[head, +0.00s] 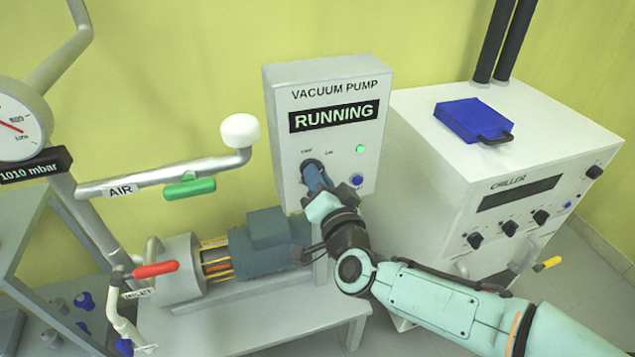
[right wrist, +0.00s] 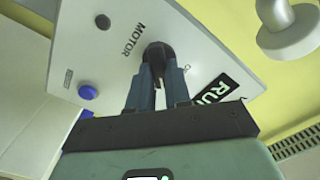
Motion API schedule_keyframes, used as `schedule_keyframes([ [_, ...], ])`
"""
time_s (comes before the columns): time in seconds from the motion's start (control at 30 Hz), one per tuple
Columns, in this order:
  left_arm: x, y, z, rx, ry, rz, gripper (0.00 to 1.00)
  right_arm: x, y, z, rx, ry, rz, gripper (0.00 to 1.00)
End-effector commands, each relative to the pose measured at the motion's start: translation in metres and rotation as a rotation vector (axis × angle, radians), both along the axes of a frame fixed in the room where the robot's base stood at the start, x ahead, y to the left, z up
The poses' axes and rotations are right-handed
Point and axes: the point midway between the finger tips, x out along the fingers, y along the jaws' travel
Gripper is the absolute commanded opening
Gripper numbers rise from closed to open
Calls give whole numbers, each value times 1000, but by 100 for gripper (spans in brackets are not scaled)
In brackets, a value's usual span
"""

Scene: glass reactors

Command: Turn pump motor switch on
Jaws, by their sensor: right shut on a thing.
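The vacuum pump control box (head: 285,145) is pale grey, and its display (head: 333,115) reads RUNNING. A green lamp (head: 360,149) is lit on its front. The dark round motor switch (right wrist: 158,54) is at the fingertips in the right wrist view, near the MOTOR label. My right gripper (head: 316,174) is shut on the switch knob; its fingers lie on either side of it in the right wrist view (right wrist: 157,75). In the head view the fingers mostly hide the knob. My left gripper is not in view.
The pump motor (head: 262,243) sits on a grey bench (head: 250,318) below the box. The chiller (head: 480,175) stands at right with a blue case (head: 473,119) on top. Pipes with a green handle (head: 190,188) and a red handle (head: 156,270) are at left.

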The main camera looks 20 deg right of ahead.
Motion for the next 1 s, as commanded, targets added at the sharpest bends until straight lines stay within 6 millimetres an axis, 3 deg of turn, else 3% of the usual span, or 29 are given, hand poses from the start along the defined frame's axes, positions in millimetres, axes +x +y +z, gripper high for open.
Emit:
schedule_keyframes([
  [0.27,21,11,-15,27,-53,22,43,0,0,-3,176,7,1,0],
  [0.53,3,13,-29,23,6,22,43,0,-1,-2,273,9,0,0],
  [1.0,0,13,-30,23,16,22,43,0,-1,-1,294,12,0,0],
])
